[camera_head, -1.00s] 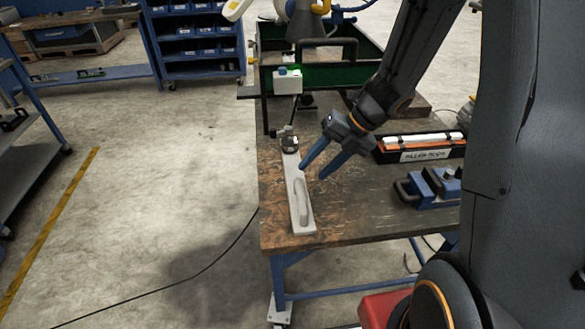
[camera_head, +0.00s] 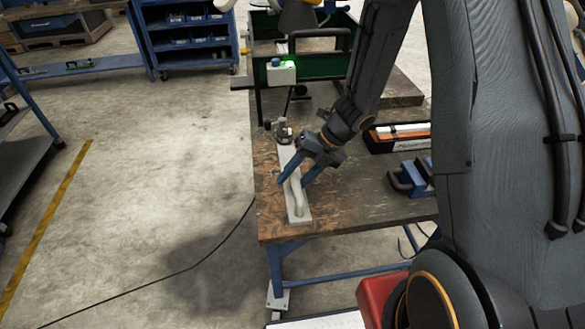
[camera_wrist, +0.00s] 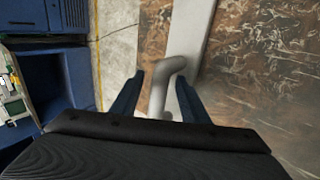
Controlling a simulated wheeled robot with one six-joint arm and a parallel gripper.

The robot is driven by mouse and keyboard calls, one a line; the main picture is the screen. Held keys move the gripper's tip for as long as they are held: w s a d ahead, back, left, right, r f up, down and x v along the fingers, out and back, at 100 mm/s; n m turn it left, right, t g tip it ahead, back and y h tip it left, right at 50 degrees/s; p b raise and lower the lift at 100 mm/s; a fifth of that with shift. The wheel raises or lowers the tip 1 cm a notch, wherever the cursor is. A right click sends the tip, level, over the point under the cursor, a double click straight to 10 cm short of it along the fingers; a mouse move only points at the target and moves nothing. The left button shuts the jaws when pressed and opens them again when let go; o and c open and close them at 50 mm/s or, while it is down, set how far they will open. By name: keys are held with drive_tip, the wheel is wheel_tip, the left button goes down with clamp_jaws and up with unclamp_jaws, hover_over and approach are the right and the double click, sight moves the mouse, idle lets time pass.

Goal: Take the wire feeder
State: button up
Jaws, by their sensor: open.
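The likely wire feeder is a long, pale grey plate (camera_head: 297,217) with a raised, curved handle (camera_head: 301,198) and a dark round fitting (camera_head: 283,131) at its far end. It lies along the left edge of the wooden workbench. My gripper (camera_head: 291,184) is open, with its blue fingers pointing down over the handle. In the wrist view, the handle (camera_wrist: 158,92) shows between the two open fingers, and the plate (camera_wrist: 191,38) runs away beneath. I cannot tell whether either finger touches the handle. My arm hides part of the bench behind it.
A black case (camera_head: 403,136) with white and orange contents and a blue tool (camera_head: 413,179) lie to the right on the wooden workbench (camera_head: 345,203). A green-walled bin (camera_head: 318,67) with a lit button box (camera_head: 281,71) stands behind. Open floor lies left.

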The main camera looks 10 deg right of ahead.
clamp_jaws()
idle(1.4)
